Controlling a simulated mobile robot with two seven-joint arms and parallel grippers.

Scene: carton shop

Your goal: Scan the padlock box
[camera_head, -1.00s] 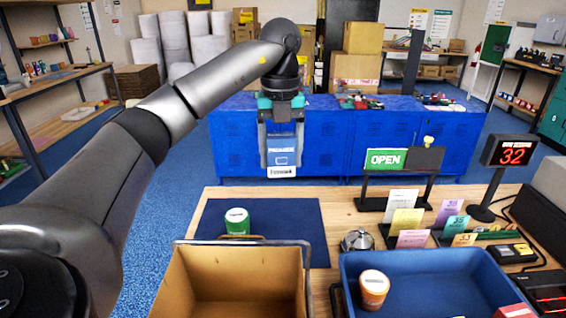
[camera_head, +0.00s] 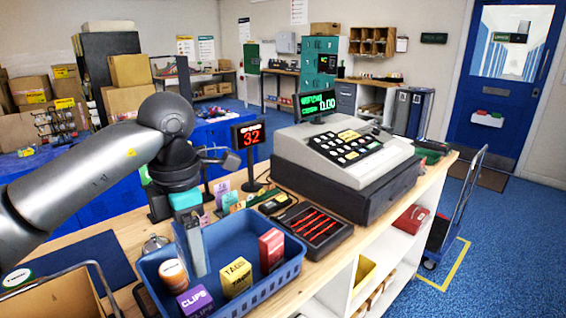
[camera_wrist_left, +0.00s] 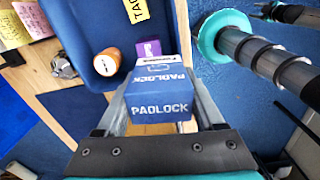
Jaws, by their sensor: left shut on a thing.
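The padlock box (camera_wrist_left: 160,105) is blue with white PADLOCK lettering and a pale edge strip. In the left wrist view it sits between the fingers of my left gripper (camera_head: 196,262), which is shut on it. In the head view the gripper points down over the left part of the blue tray; the box cannot be made out behind the finger there. A black scanner plate (camera_head: 313,226) with glowing red lines lies on the counter right of the tray.
The blue tray (camera_head: 290,284) holds an orange-and-white tub (camera_head: 174,275), a purple clips box (camera_head: 195,302), a yellow tacks box (camera_head: 236,277) and a red box (camera_head: 271,250). A cash register (camera_head: 345,155) stands behind the scanner. A display reading 32 (camera_head: 248,134) stands left of it.

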